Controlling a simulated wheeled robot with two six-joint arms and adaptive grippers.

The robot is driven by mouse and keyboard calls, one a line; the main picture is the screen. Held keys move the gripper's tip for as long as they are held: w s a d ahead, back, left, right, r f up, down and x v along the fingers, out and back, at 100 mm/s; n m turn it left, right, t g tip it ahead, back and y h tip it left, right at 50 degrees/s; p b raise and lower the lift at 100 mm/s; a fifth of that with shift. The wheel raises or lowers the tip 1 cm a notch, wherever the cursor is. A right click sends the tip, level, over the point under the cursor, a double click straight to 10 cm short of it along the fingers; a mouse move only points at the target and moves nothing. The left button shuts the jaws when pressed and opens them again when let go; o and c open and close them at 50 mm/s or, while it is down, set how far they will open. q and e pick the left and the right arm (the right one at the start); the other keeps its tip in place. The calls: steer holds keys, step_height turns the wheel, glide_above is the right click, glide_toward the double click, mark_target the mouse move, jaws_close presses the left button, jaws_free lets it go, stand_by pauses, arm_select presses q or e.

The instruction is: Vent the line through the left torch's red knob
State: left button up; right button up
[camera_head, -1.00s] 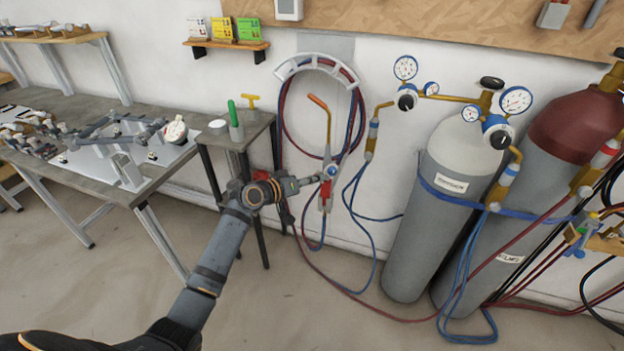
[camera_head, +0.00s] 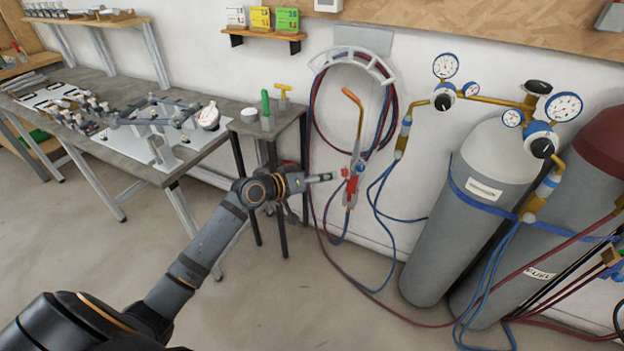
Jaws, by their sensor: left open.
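The left torch hangs upright against the wall, with its copper tip (camera_head: 353,97) bent to the left at the top. Its red knob (camera_head: 345,172) shows on the left side of the torch body, and a blue knob (camera_head: 360,168) on the right side. My left gripper (camera_head: 334,176) is open and empty just left of the red knob, pointing at it. A small gap seems to show between the fingertips and the knob; the depth is hard to judge. My right gripper is out of view.
Red and blue hoses loop over a white wall hanger (camera_head: 352,58) and run down to the floor. A grey cylinder (camera_head: 460,210) with gauges stands at the right. A small table (camera_head: 283,120) with a green-handled tool stands behind my left arm.

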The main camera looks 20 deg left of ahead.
arm_select(q)
steer(key=shift+v, duration=2.65)
